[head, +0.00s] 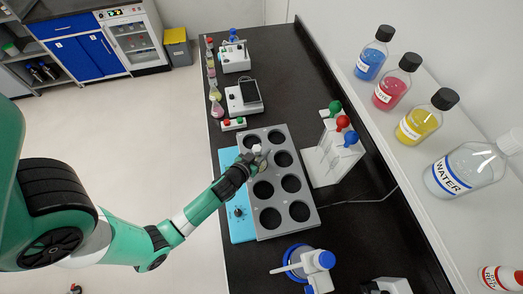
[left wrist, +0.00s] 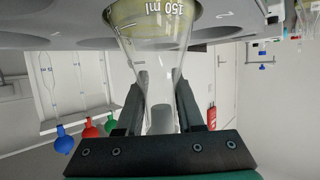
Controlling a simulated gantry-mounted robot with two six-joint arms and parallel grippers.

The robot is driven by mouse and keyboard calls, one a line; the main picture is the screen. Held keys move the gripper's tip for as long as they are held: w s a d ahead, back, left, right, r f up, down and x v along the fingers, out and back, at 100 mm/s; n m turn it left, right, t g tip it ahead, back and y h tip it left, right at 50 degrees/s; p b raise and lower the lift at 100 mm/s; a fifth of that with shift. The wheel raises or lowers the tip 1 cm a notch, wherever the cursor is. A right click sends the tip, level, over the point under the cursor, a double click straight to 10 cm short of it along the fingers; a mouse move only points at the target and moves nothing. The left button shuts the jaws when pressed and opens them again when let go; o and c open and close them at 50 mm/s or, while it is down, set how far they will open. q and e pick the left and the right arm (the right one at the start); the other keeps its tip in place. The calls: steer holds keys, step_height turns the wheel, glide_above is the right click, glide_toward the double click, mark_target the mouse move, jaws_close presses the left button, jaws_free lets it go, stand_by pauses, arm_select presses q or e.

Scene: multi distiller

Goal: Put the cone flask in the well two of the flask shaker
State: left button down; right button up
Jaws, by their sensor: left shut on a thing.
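The flask shaker is a grey block (head: 309,231) with two rows of round wells on a blue base (head: 239,232). My left gripper (head: 258,162) is over the left row of wells, towards the far end. It is shut on the neck of the clear cone flask (left wrist: 152,50), which bears a "150 ml" mark and has yellowish contents. In the left wrist view the fingers (left wrist: 160,108) are on both sides of the neck. The flask's wide bottom is at the block's wells; I cannot tell whether it is seated in one. My right gripper is not in view.
A white rack with coloured knobs (head: 329,158) stands right of the shaker. A scale (head: 243,98) and small flasks (head: 217,109) are beyond it. A blue-and-white device (head: 311,262) is at the near end. Reagent bottles (head: 447,171) stand on the right shelf.

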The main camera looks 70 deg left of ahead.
arm_select(q)
steer(key=c, duration=0.5)
jaws_free()
steer(key=shift+r, duration=0.1)
steer(key=v, duration=1.1)
steer(key=shift+d+f+b, duration=0.1)
steer(key=shift+f+b, duration=0.15)
steer(key=shift+b, duration=0.05)
steer(key=shift+s+d+r, duration=0.25)
steer(key=shift+s+r, duration=0.1)
steer(key=shift+s, duration=0.05)
